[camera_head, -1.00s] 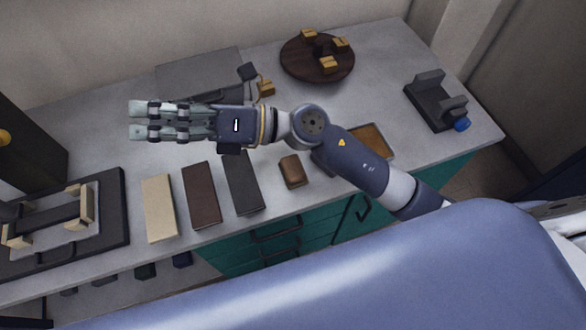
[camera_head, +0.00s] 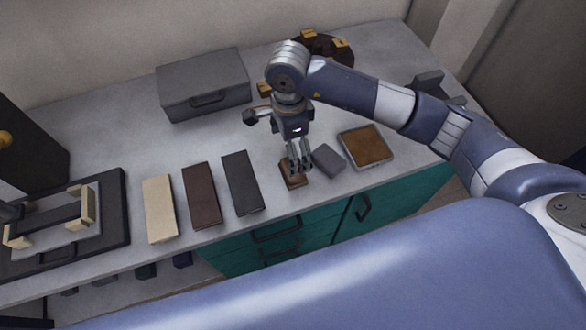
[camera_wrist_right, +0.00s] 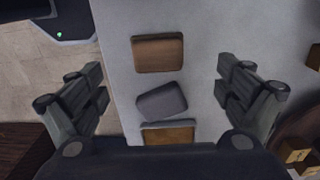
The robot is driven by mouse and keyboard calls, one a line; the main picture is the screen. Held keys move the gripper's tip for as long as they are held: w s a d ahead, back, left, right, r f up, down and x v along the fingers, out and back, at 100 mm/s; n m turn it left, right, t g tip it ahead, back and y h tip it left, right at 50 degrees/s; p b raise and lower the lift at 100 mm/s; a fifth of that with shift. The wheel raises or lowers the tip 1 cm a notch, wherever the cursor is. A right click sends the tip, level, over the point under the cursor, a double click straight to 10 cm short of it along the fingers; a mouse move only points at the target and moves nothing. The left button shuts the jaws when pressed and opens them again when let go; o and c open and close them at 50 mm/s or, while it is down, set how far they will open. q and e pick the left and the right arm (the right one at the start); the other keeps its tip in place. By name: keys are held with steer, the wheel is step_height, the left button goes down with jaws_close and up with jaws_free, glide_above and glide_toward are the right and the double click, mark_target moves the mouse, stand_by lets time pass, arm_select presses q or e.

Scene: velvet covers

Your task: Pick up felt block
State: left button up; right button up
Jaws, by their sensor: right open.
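A small grey block (camera_head: 328,161), which looks like felt, lies on the grey counter beside a shallow tray; it also shows in the right wrist view (camera_wrist_right: 161,101). A small brown block (camera_head: 293,181) lies to its left, partly hidden by my fingers; the right wrist view shows all its top (camera_wrist_right: 158,54). I cannot tell for certain which block is felt. My right gripper (camera_head: 299,163) points down above the brown block. In the right wrist view its fingers (camera_wrist_right: 162,68) are wide apart with nothing between them. My left gripper is out of view.
The tray (camera_head: 387,165) holds a brown pad. Dark grey (camera_head: 242,182), brown (camera_head: 201,195) and cream (camera_head: 160,208) slabs lie to the left. A grey case (camera_head: 203,87) stands behind. A round dark board (camera_head: 343,60) is partly hidden by my arm. The counter's front edge is close.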

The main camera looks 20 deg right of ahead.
step_height(320, 180, down, 4)
steer(key=shift+s+f+p, duration=0.1)
steer(key=shift+p, duration=0.3)
steer(key=f, duration=0.1)
steer(key=f+p, duration=0.2)
steer(key=f, duration=0.1)
steer(key=shift+s+d, duration=0.15)
steer(key=shift+d, duration=0.15)
steer(key=shift+f, duration=0.55)
steer(key=c, duration=1.3)
steer(key=shift+s, duration=0.1)
steer(key=shift+c, duration=0.2)
